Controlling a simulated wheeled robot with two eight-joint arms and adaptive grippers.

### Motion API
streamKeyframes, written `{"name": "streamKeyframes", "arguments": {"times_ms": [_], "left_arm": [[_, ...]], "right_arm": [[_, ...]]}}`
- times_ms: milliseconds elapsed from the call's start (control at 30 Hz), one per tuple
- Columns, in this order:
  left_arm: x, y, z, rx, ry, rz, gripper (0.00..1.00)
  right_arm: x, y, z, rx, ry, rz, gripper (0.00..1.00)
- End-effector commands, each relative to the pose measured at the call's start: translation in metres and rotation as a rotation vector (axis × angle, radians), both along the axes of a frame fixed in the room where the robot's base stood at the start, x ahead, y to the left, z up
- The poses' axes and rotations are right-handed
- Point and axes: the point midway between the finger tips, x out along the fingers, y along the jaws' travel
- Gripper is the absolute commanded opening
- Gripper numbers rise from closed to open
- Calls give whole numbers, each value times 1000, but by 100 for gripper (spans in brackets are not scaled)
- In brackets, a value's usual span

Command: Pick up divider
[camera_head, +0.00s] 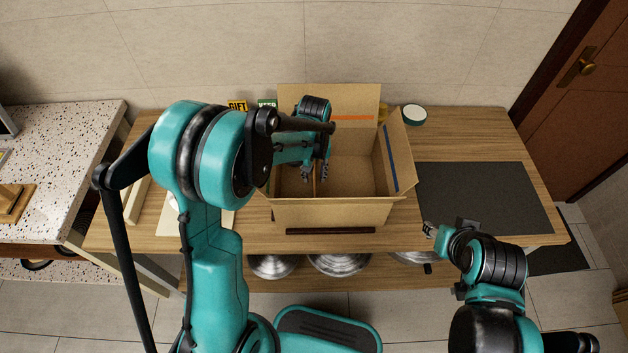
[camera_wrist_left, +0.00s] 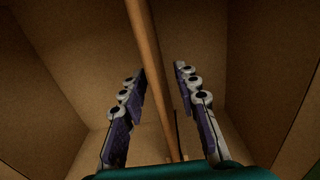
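The divider (camera_wrist_left: 148,50) is a thin brown cardboard panel standing upright inside the open cardboard box (camera_head: 330,213). In the wrist view I see its top edge running between my fingers. My left gripper (camera_wrist_left: 159,76) is open inside the box, one finger on each side of the divider, with a gap on both sides. In the head view the left gripper (camera_head: 315,174) is lowered into the box and the arm hides much of the divider. My right gripper (camera_head: 430,231) hangs by the table's front edge, away from the box; its finger gap is unclear.
The box stands on a wooden table (camera_head: 455,148) with its flaps open. A dark mat (camera_head: 485,198) lies to its right. Metal bowls (camera_head: 340,264) sit on the shelf below.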

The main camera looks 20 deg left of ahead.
Motion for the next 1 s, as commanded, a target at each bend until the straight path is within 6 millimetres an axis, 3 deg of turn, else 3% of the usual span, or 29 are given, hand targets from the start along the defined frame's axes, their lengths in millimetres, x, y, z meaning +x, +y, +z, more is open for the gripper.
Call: {"name": "streamKeyframes", "arguments": {"times_ms": [100, 300, 333, 433, 467, 1000], "left_arm": [[1, 0, -17, 0, 0, 0, 31], [0, 0, -17, 0, 0, 0, 31], [0, 0, -17, 0, 0, 0, 28], [0, 0, -17, 0, 0, 0, 2], [0, 0, -17, 0, 0, 0, 0], [0, 0, -8, 0, 0, 0, 0]], "right_arm": [[0, 0, -8, 0, 0, 0, 40], [0, 0, -6, 0, 0, 0, 40], [0, 0, -6, 0, 0, 0, 40], [0, 0, -6, 0, 0, 0, 40], [0, 0, -6, 0, 0, 0, 40], [0, 0, -3, 0, 0, 0, 40]]}}
